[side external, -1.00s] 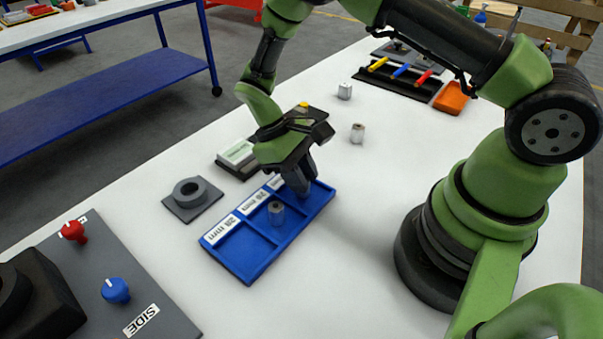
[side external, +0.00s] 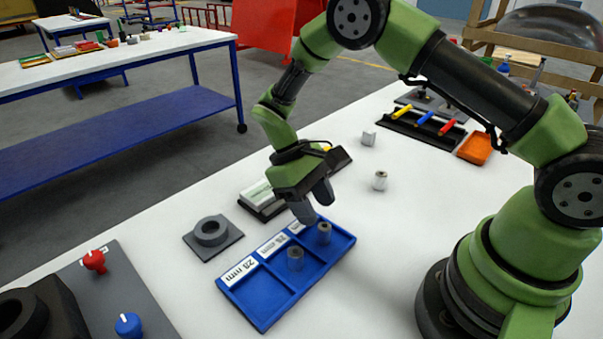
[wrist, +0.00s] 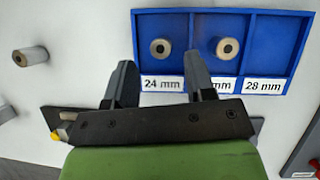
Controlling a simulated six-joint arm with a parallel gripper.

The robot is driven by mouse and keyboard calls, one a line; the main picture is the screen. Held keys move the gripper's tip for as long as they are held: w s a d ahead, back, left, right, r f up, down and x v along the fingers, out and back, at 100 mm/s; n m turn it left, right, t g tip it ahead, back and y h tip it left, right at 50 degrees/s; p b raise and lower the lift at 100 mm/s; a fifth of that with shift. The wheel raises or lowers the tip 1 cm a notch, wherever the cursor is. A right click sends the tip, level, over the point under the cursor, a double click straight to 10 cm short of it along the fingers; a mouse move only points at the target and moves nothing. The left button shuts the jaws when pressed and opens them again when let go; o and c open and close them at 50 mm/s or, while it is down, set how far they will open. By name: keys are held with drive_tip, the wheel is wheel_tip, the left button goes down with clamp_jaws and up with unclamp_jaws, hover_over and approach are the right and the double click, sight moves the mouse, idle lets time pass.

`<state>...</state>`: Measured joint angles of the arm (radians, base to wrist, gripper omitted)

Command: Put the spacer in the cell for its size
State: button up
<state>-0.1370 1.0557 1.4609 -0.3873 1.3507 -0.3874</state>
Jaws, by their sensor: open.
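The blue tray (side external: 263,312) has three cells in a row; it also shows in the wrist view (wrist: 268,70). A grey spacer (wrist: 160,48) stands in the 24 mm cell, the far one in the side view (side external: 324,232). A second spacer (wrist: 227,47) stands in the middle cell, whose label is partly covered by my finger in the wrist view. The 28 mm cell is empty. My gripper (side external: 314,202) is open and empty above the labelled edge of the tray. In the wrist view, the 24 mm spacer lies beyond the gap between my fingers (wrist: 160,78).
Two more spacers are on the white table: a near one (side external: 380,181) and a farther one (side external: 368,138). A grey ring on a plate (side external: 211,233) and a dark box with a light top (side external: 262,198) are beside the tray. An orange tray (side external: 475,148) lies farther back.

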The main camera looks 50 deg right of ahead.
drive_tip(key=v, duration=0.8)
drive_tip(key=shift+r, duration=0.15)
drive_tip(key=s+d+r+m+t+y, duration=0.1)
drive_tip(key=s+r+t, duration=0.2)
drive_tip(key=r, duration=0.4)
drive_tip(key=s+r+m+t+y, duration=0.1)
drive_tip(key=s+r+t, duration=0.1)
drive_tip(key=r, duration=0.5)
drive_tip(key=s+r+m+t+y, duration=0.1)
drive_tip(key=s+r+m+t, duration=0.2)
drive_tip(key=s+t, duration=0.5)
drive_tip(key=s+d, duration=0.1)
drive_tip(key=s, duration=0.4)
drive_tip(key=shift+s+r+m, duration=0.3)
drive_tip(key=shift+r, duration=0.05)
